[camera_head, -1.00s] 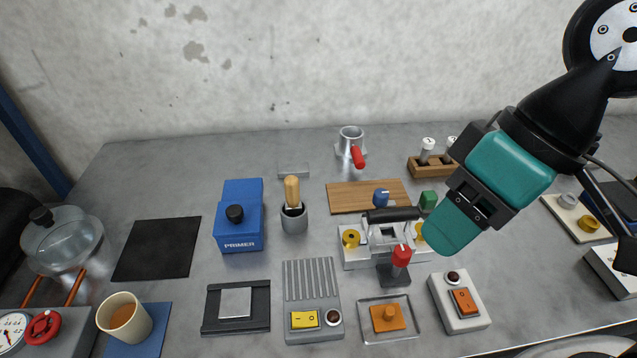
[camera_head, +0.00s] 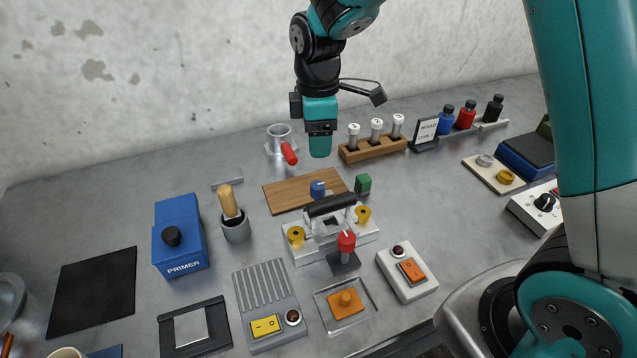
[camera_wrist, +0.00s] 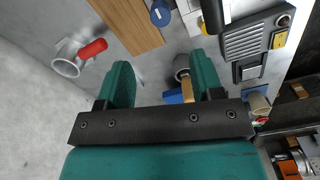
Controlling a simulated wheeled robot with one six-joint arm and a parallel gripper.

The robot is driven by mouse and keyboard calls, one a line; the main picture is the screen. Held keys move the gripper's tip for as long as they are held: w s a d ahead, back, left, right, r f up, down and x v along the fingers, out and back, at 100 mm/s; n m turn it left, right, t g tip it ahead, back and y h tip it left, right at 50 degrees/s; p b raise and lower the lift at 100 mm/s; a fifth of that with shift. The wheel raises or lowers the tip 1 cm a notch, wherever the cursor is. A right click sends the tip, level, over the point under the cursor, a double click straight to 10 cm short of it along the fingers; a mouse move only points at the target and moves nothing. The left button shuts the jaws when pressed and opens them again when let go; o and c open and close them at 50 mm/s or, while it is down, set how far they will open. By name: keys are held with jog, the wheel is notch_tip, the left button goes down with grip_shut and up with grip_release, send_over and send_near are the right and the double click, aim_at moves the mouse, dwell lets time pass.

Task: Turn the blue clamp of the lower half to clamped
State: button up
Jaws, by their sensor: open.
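The blue clamp (camera_head: 317,190) stands at the back side of a pale metal mould (camera_head: 303,254), behind its black bar handle (camera_head: 330,205). The clamp's exact turn position is too small to tell. The clamp also shows at the top of the wrist view (camera_wrist: 160,13). My gripper (camera_head: 320,150) hangs above the back of the table, beyond the clamp and apart from it. In the wrist view my gripper (camera_wrist: 163,75) has its two teal fingers spread with nothing between them. The mould carries yellow knobs (camera_head: 296,234) at both ends.
A grey pot (camera_head: 236,228) stands left.

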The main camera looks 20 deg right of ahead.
aim_at(319, 185)
notch_tip(319, 185, down, 13)
jog(key=shift+r+p, duration=0.1)
jog(key=shift+p, duration=0.65)
jog(key=c, duration=0.9)
